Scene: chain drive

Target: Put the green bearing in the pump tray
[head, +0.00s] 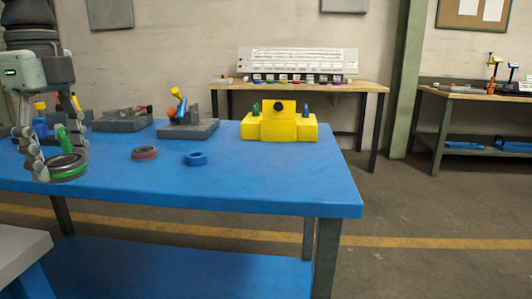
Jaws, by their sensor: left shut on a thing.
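The green bearing (69,174), a dark and metallic ring with a green band, is between the fingers of my left gripper (60,163). The gripper is shut on it at the left front of the blue table (260,187). I cannot tell if the bearing touches the tabletop. Grey trays stand along the back of the table: one with yellow, blue and orange parts (188,131), one with grey and orange parts (121,124). More colourful parts stand behind my left gripper, partly hidden. I cannot tell which tray is the pump tray. My right gripper is not in view.
A red-banded bearing (144,153) and a blue ring (195,158) lie on the blue table right of my gripper. A yellow block fixture (279,127) stands at the back right. The table's front right is clear. A grey surface (20,247) is at lower left.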

